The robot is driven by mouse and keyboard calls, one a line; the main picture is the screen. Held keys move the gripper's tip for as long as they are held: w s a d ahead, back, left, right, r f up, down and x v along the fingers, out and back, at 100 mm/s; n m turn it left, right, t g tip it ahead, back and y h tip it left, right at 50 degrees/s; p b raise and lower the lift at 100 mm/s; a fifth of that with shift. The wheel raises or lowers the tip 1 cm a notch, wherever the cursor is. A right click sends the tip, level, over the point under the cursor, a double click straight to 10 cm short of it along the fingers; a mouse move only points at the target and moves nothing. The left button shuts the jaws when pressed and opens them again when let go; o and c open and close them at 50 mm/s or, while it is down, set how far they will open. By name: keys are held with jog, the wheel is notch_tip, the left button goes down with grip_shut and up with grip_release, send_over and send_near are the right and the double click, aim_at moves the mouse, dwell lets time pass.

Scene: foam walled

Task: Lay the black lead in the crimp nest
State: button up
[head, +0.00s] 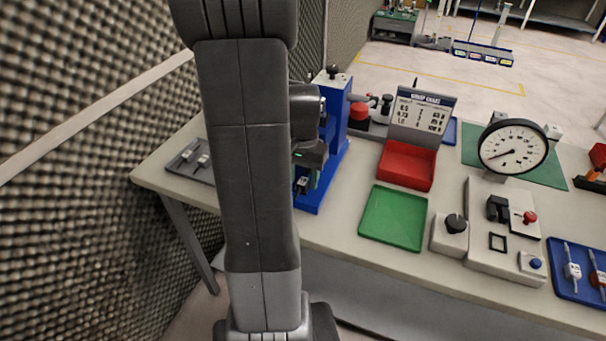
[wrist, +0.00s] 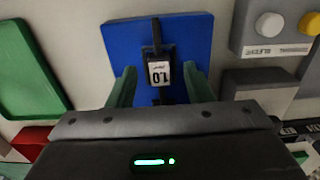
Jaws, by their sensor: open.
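The black lead (wrist: 157,48), with a white label reading 1.0, is on the blue base of the crimp press in the wrist view. In the head view it shows small and dark (head: 302,185) at the foot of the blue press (head: 334,125). My gripper (wrist: 159,72) is open, its two green fingers on either side of the lead, with gaps between. In the head view my gripper (head: 305,178) is low at the press, partly behind my arm. The nest is hidden under the lead and gripper, so I cannot tell how the lead is seated.
A grey tray (head: 180,168) with labelled pieces lies left of the press. A green tray (head: 393,218), red bin (head: 407,165), dial gauge (head: 513,147) and blue tray (head: 572,286) with leads stand to the right. The bench front between press and green tray is clear.

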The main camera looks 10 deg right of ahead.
notch_tip(320, 180, up, 14)
dwell(0.5)
jog(key=shift+f, duration=0.1)
notch_tip(320, 180, down, 14)
jog(key=shift+r, duration=0.35)
jog(key=shift+f, duration=0.1)
dwell(0.5)
